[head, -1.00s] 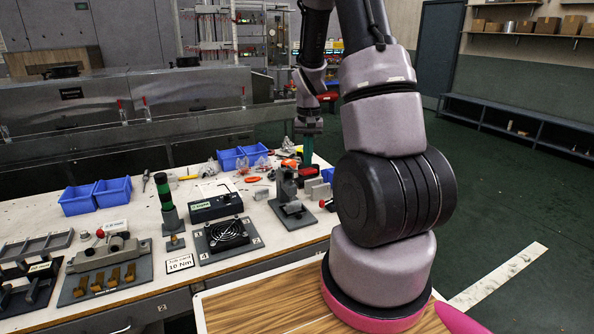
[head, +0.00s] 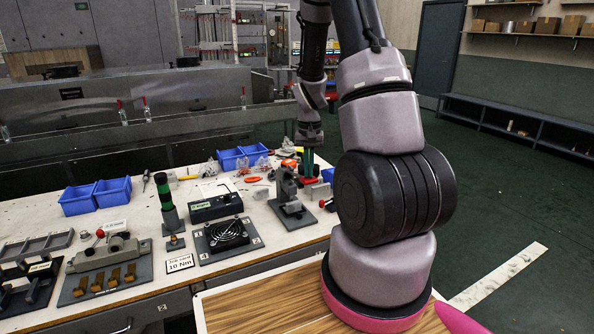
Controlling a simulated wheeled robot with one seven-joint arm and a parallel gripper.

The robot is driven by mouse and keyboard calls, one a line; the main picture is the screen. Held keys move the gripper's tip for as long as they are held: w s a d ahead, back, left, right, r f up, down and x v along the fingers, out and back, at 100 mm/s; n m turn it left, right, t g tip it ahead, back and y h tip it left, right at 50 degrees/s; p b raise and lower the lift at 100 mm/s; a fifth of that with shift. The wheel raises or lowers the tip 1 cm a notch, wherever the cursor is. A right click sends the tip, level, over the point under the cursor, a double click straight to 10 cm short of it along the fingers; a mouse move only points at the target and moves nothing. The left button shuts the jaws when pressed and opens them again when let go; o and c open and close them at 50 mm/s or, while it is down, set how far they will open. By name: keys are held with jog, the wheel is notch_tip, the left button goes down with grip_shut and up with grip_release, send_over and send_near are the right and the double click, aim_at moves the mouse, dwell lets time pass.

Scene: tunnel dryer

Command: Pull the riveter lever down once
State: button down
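A small grey upright press-like device (head: 287,186) stands on a flat base plate at the right part of the bench; it looks like the riveter. My gripper (head: 307,158) hangs behind and to the right of this device, above the far side of the bench. It appears apart from the device, though depth is hard to judge. Its fingers are small and partly lost against the dark background, so I cannot tell whether they are open or shut.
My arm hides the bench's right end.

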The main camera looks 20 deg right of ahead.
aim_at(309, 181)
jog(key=shift+s+f, duration=0.15)
jog(key=shift+f, duration=0.8)
jog(key=shift+s+f, duration=0.15)
jog(key=shift+f, duration=0.9)
notch_tip(309, 181, down, 4)
jog(key=shift+w+r, duration=0.1)
jog(key=shift+w, duration=0.05)
jog(key=shift+r, duration=6)
